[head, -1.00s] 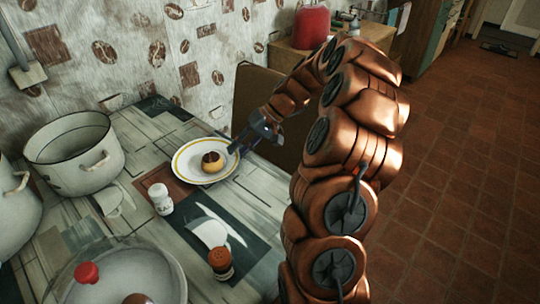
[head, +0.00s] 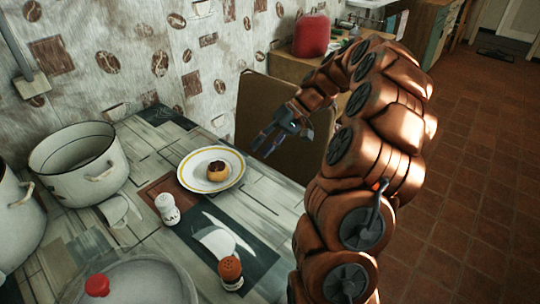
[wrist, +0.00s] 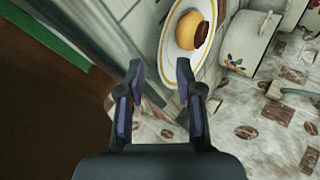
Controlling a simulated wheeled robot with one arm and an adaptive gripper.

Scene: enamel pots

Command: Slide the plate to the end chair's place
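The plate (head: 191,176), white with a yellow band, lies flat on the table with a small dark-topped pastry (head: 218,171) on it. In the wrist view the plate (wrist: 180,66) and pastry (wrist: 192,31) are beyond the fingers, toward the top. My gripper (head: 263,146) is just right of the plate, near the table's far edge, with a gap between them. Its fingers (wrist: 160,72) are apart and nothing shows between them. A brown chair back (head: 285,112) stands at the table's far end, partly hidden behind my arm.
A salt shaker (head: 167,208) and an orange-topped shaker (head: 231,272) stand on the near side of the plate. White enamel pots (head: 78,168) are at the left, and a lidded pot (head: 140,284) is in front. The table right of the shakers is clear.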

